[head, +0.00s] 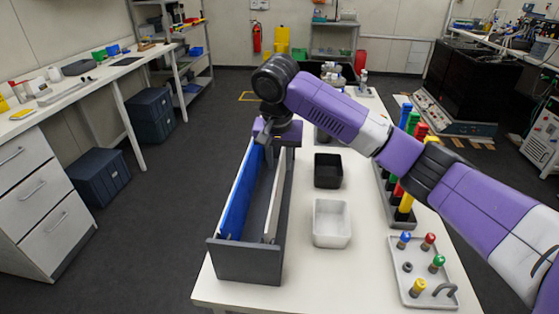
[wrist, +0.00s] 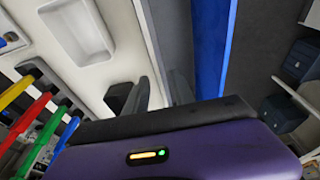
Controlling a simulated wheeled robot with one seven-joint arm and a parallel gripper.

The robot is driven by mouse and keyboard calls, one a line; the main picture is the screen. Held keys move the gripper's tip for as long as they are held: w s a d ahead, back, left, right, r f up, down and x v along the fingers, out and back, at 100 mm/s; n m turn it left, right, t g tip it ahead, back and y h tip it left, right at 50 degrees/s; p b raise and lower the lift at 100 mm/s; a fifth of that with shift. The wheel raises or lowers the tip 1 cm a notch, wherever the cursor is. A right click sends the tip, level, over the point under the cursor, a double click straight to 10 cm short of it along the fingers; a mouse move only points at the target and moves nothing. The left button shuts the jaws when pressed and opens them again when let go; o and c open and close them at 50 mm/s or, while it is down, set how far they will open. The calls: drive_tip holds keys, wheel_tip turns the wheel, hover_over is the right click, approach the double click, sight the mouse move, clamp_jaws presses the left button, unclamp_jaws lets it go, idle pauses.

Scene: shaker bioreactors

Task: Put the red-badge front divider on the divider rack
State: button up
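A long grey open-topped box (head: 248,262) stands along the left edge of the white table. I cannot tell for sure that it is the divider rack. A long blue panel (head: 240,197) stands inside it on the left, and a thin white panel (head: 276,200) stands along its right side. The blue panel also shows in the wrist view (wrist: 211,45). No red badge is visible, so I cannot tell which panel is the front divider. My gripper (head: 268,131) is at the far end of the box, low over it. Its fingertips are mostly hidden, and its grip is unclear.
A black bin (head: 328,172) and a white bin (head: 331,222) stand right of the box. Farther right are a dark rack with tall coloured bars (head: 404,203) and a grey tray with coloured-topped pegs (head: 420,270). My arm spans above the table's right side.

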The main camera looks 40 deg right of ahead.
drive_tip(key=v, duration=0.7)
drive_tip(key=shift+r+p, duration=0.3)
drive_tip(key=shift+r, duration=0.05)
drive_tip(key=shift+a, duration=0.1)
